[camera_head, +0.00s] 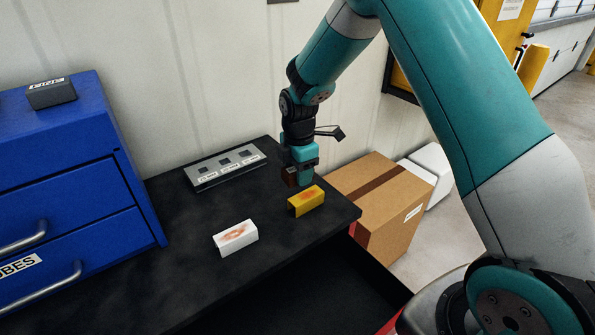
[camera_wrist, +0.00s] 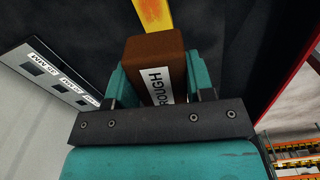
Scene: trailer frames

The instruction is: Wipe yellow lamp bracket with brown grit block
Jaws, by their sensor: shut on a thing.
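The yellow lamp bracket (camera_head: 306,201) stands on the black bench top near its right end, with a reddish-brown stain on it. It also shows in the wrist view (camera_wrist: 155,16), partly hidden behind the block. My gripper (camera_head: 299,177) is shut on the brown grit block (camera_wrist: 152,62), which bears a white label reading "ROUGH". In the head view the block (camera_head: 290,177) is just behind the bracket and a little above it or close to it; I cannot tell whether they touch.
A white bracket (camera_head: 235,238) with a similar stain lies to the left. A grey labelled holder (camera_head: 225,167) with dark slots lies at the back by the wall. A blue drawer cabinet (camera_head: 70,190) bounds the left. A cardboard box (camera_head: 385,205) stands beyond the bench's right edge.

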